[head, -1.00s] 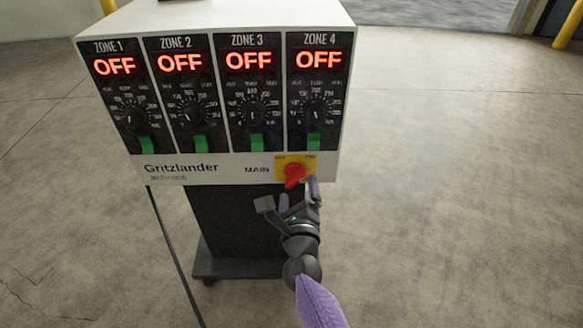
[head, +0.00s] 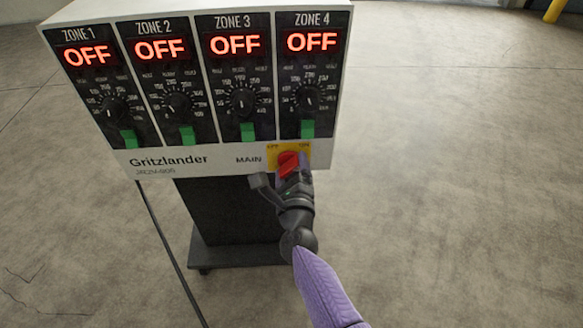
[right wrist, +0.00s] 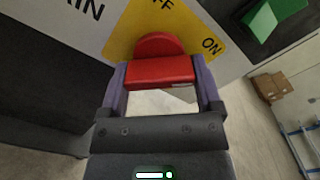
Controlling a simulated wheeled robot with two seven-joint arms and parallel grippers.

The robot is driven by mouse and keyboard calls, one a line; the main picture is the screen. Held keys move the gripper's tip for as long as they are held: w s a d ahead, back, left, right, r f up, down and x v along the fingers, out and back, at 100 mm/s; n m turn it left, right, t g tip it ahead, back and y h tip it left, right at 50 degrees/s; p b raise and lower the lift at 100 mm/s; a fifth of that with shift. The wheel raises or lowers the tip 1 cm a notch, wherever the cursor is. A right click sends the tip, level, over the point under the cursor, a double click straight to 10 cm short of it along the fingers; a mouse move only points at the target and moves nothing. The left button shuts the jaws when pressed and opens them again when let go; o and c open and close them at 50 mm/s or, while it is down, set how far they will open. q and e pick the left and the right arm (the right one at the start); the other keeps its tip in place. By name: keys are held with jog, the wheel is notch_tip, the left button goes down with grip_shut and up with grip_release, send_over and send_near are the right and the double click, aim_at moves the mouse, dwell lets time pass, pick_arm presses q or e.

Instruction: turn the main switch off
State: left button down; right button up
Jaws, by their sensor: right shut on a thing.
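The main switch is a red knob (head: 288,162) on a yellow plate (head: 272,149) marked OFF at left and ON at right. It sits low on the front of the white control box, beside the word MAIN. My right gripper (head: 291,171) is at the knob from below. In the right wrist view the red knob (right wrist: 160,72) lies between the two purple fingers, and the gripper (right wrist: 162,82) is shut on it. The yellow plate (right wrist: 205,32) shows behind. The fingers partly hide the knob, so I cannot tell its exact setting. My left gripper is in no view.
The control box (head: 205,163) carries zone panels with red OFF displays, dials and green switches (head: 307,128). It stands on a dark pedestal with a wide base (head: 235,252). A dark cable hangs at its left. Floor to the right is clear; cardboard boxes (right wrist: 270,86) stand farther off.

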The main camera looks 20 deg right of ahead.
jog(key=n+p, duration=0.1)
jog(key=n, duration=0.3)
jog(key=shift+r, duration=0.15)
jog(key=n+p, duration=0.1)
jog(key=n, duration=0.3)
jog(key=shift+r+n+p, duration=0.1)
jog(key=shift+n+p, duration=0.2)
jog(key=shift+p, duration=0.1)
jog(key=n+p, duration=0.1)
jog(key=n, duration=0.3)
jog(key=shift+s+n, duration=0.1)
jog(key=shift+n, duration=0.2)
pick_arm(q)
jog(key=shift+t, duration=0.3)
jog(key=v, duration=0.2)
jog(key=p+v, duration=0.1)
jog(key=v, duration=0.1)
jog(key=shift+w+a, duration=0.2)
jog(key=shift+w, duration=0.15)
pick_arm(e)
jog(key=n, duration=0.4)
jog(key=shift+n, duration=0.3)
jog(key=o, duration=1)
jog(key=shift+r, duration=0.1)
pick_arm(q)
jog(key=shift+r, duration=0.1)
pick_arm(e)
jog(key=shift+o, duration=0.2)
